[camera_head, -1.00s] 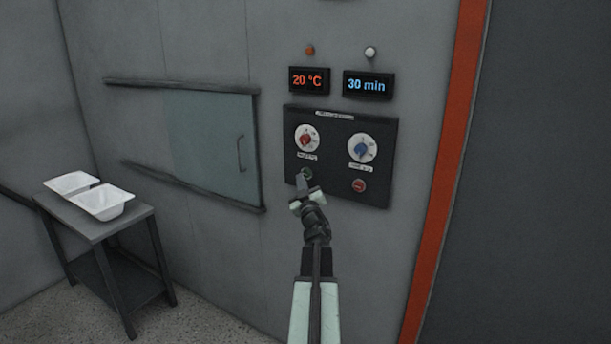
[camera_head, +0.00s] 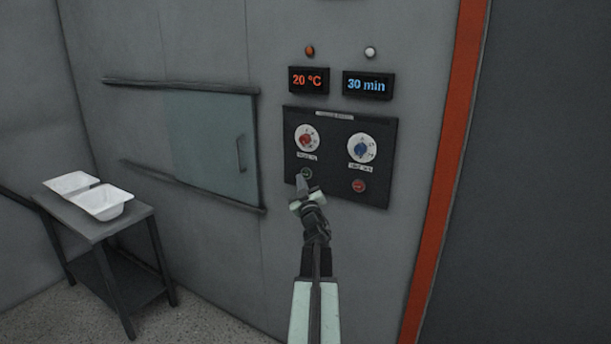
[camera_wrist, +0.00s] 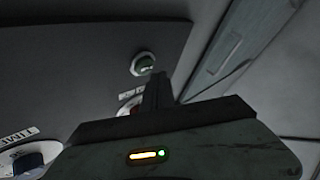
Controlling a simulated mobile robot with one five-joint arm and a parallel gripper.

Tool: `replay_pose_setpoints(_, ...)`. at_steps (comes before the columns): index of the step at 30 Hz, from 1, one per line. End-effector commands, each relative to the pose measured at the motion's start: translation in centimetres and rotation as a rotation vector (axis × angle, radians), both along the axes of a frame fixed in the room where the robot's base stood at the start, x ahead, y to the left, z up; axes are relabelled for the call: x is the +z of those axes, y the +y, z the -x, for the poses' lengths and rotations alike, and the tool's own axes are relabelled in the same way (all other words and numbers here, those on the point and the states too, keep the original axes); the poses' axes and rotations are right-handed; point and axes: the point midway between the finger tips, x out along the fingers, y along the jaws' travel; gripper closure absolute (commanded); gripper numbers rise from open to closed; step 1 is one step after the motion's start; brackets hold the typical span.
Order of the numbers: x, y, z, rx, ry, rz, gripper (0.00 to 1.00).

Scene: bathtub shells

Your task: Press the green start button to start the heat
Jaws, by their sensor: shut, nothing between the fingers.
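The green start button (camera_head: 307,174) sits at the lower left of the dark control panel (camera_head: 340,193), below the red dial (camera_head: 306,139). It also shows in the wrist view (camera_wrist: 143,64), just above and left of the fingertips. My gripper (camera_head: 300,181) is shut and empty, its tip pointing up at the panel just below and left of the button. I cannot tell whether the tip touches the panel. The red button (camera_head: 358,185) is to the right, below the blue dial (camera_head: 361,148). The temperature display (camera_head: 309,80) reads 20 °C, and the lamp (camera_head: 310,51) above it is orange.
A second display (camera_head: 367,85) reads 30 min, under a white lamp (camera_head: 370,52). A sliding glass door (camera_head: 215,140) with rails is left of the panel. A dark table (camera_head: 135,217) holds white shells (camera_head: 103,202). An orange strip (camera_head: 447,170) runs down the wall at right.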

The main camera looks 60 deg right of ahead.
Motion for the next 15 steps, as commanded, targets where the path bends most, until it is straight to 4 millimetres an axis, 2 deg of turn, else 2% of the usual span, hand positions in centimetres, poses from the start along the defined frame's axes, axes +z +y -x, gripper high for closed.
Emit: replay_pose_setpoints(15,0.02,-0.84,-0.03,0.000,0.000,0.000,1.00)
